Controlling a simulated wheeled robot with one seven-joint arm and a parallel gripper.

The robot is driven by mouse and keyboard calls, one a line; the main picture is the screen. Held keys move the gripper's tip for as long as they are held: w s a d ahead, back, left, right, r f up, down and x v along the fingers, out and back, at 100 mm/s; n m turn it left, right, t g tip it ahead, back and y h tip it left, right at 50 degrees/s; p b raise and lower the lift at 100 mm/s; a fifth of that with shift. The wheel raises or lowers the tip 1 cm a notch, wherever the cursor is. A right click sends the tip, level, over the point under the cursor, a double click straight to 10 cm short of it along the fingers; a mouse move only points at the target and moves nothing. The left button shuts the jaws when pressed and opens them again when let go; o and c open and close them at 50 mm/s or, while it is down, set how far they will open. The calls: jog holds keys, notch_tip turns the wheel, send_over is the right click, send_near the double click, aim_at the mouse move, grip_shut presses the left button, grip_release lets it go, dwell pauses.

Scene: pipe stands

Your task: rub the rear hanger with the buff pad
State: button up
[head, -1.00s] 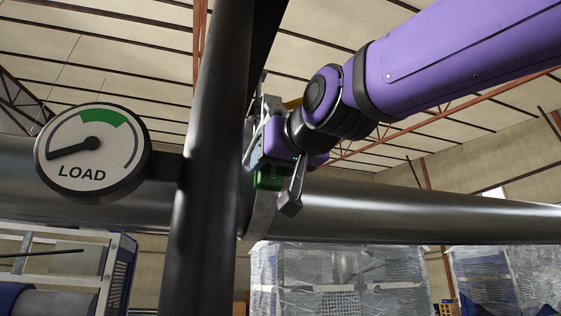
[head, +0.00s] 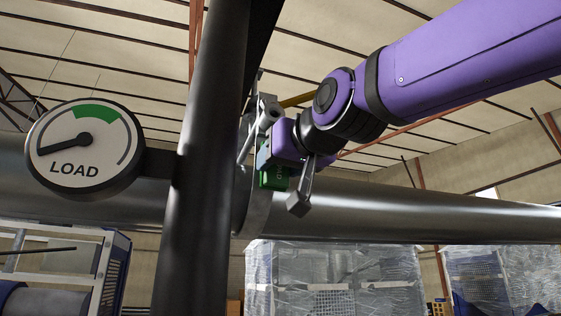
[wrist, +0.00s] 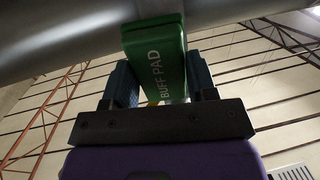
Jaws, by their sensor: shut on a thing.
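My gripper (wrist: 160,88) is shut on the green buff pad (wrist: 155,58), labelled BUFF PAD, between its two fingers. In the head view the pad (head: 274,178) is at the big horizontal pipe, just right of a grey metal band around it. This band, with a bracket above, looks like the rear hanger (head: 252,208); the dark upright post partly hides it. In the wrist view the pad's far end reaches the grey pipe surface. I cannot tell whether the pad touches the band or the pipe.
The dark upright post (head: 200,190) stands close in front, left of my gripper. A LOAD gauge (head: 84,148) has its needle left of the green zone. The long pipe (head: 430,215) runs right. Wrapped crates (head: 330,285) stand below.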

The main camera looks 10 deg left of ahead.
jog(key=shift+s+a, duration=0.45)
jog(key=shift+a, duration=0.35)
jog(key=shift+w+d, duration=0.6)
jog(key=shift+d, duration=0.35)
jog(key=shift+s+a, duration=0.3)
jog(key=shift+a, duration=0.25)
jog(key=shift+s+a, duration=0.3)
jog(key=shift+a, duration=0.2)
jog(key=shift+w+d, duration=0.65)
jog(key=shift+d, duration=0.35)
jog(key=shift+a, duration=0.1)
